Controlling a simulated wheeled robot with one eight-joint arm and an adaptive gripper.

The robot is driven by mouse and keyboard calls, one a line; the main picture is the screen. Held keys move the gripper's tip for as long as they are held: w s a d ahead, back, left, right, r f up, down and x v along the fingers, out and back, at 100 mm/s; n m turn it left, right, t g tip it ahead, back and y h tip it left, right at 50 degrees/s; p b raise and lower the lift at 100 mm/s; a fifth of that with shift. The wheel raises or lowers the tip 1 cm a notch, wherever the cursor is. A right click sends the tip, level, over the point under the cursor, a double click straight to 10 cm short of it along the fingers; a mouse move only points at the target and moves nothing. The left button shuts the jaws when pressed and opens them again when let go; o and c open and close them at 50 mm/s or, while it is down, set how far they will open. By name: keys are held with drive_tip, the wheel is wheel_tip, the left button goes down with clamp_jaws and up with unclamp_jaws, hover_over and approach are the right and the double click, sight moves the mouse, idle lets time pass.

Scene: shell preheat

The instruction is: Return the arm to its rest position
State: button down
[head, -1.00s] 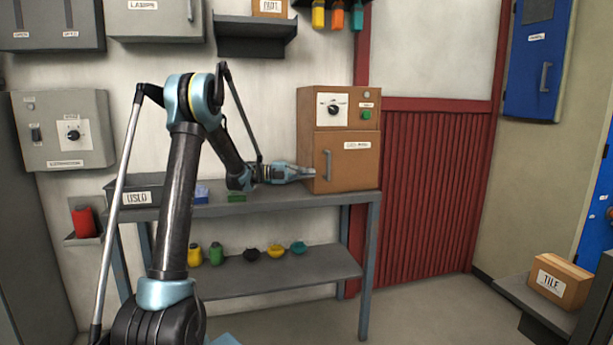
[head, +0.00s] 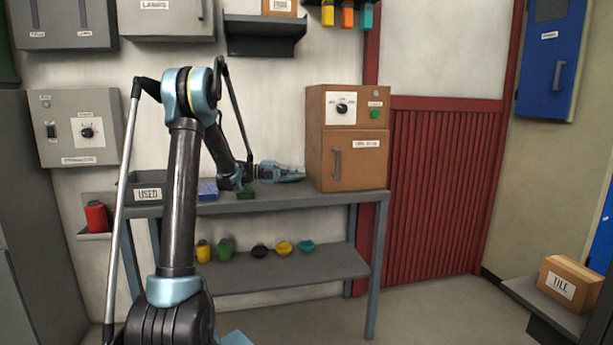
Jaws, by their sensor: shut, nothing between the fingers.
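My gripper (head: 291,174) is at the end of my arm, over the grey workbench (head: 330,198), just left of the brown oven-like cabinet (head: 347,138). It is shut and empty, with a visible gap between its tips and the cabinet. The cabinet's door is closed; it carries a dial and a green button above. My arm rises from the bottom of the view, bends at a high elbow and slopes down to the right toward the bench top.
A bin labelled USED (head: 148,196), a blue block (head: 208,190) and a green block (head: 246,194) are on the bench near my forearm. Several small coloured items sit on the lower shelf (head: 330,262). Wall boxes hang behind my arm. The floor right of the bench is clear.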

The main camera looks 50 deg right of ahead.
drive_tip(key=shift+v, duration=0.8)
